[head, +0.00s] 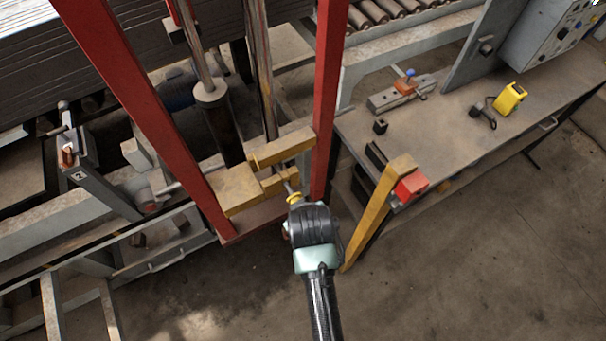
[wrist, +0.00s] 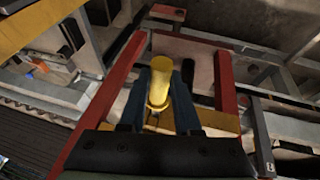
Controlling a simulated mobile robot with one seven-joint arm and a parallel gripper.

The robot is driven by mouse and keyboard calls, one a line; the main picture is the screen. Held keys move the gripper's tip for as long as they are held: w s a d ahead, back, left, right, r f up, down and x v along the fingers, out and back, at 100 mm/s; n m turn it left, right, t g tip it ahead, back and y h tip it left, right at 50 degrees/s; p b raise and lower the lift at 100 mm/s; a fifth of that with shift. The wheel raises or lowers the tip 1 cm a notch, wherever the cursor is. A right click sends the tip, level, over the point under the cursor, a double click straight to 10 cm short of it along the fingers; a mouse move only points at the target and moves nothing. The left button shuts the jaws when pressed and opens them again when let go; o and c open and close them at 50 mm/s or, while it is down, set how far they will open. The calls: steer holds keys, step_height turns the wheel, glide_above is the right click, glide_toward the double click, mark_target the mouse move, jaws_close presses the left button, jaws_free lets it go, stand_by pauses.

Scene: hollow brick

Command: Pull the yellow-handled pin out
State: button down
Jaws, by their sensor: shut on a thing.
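The yellow handle of the pin (wrist: 160,84) stands between the two dark fingers of my gripper (wrist: 160,98) in the wrist view, and the fingers are shut on it. In the head view my gripper (head: 296,203) is at the front of the yellow bracket (head: 238,190) on the red frame. A bit of the yellow handle (head: 293,197) shows at its tip. A short grey length of the pin shows between the handle and the bracket. How deep the pin sits in the bracket is hidden.
Red uprights (head: 328,100) flank the bracket. A workbench (head: 450,125) with a yellow device (head: 509,98) lies beyond. The floor (head: 470,260) at the lower right is clear.

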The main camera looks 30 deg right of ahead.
steer(key=s+p, duration=0.4)
steer(key=s, duration=0.6)
steer(key=shift+s+d, duration=0.15)
steer(key=shift+d, duration=0.05)
stand_by(1.5)
steer(key=shift+s, duration=0.1)
steer(key=shift+s+p, duration=0.55)
steer(key=shift+s, duration=1.35)
